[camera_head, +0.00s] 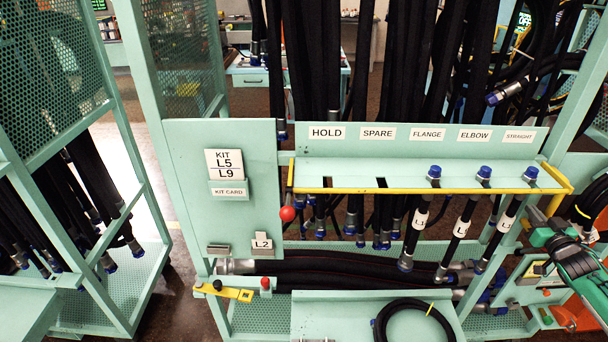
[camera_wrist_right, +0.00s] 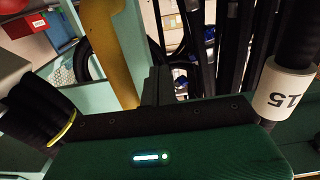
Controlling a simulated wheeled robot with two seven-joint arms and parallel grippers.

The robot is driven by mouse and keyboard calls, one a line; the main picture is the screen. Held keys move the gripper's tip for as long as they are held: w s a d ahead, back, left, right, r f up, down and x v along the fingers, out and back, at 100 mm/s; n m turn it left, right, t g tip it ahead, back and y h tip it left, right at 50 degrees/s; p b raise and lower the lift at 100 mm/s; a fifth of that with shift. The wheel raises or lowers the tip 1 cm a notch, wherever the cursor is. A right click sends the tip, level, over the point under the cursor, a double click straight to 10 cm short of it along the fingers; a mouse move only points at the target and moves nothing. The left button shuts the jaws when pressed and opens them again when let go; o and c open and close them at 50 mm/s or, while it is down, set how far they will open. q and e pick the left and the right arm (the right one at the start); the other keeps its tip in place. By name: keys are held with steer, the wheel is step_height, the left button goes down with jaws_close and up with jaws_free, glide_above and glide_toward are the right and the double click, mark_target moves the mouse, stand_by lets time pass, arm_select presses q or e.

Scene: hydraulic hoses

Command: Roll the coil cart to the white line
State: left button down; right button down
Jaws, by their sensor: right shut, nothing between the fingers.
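No whole coil cart can be made out. A black hose coil with a yellow tie (camera_head: 590,204) shows at the right edge of the head view, with orange parts (camera_head: 590,292) near it; I cannot tell whether these belong to the cart. A tied black coil (camera_wrist_right: 40,115) also shows at the left of the right wrist view. My right gripper (camera_head: 536,216) is by the right end of the yellow rail, shut and empty; its dark fingers (camera_wrist_right: 160,85) show in the wrist view. My left gripper is out of view. No white line can be clearly made out on the floor.
A mint hose rack with a labelled shelf (camera_head: 400,172) and yellow rail (camera_head: 420,190) fills the middle. Hoses with blue caps hang from it. Another black coil (camera_head: 413,304) lies on a low tray at the front. A mesh rack (camera_head: 140,290) stands left; bright floor shows behind it.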

steer(key=shift+a, duration=0.25)
steer(key=shift+a+f+p, duration=0.1)
steer(key=shift+a+p, duration=0.45)
steer(key=shift+a, duration=0.35)
steer(key=s+p, duration=0.7)
steer(key=s, duration=0.3)
steer(key=shift+d, duration=0.2)
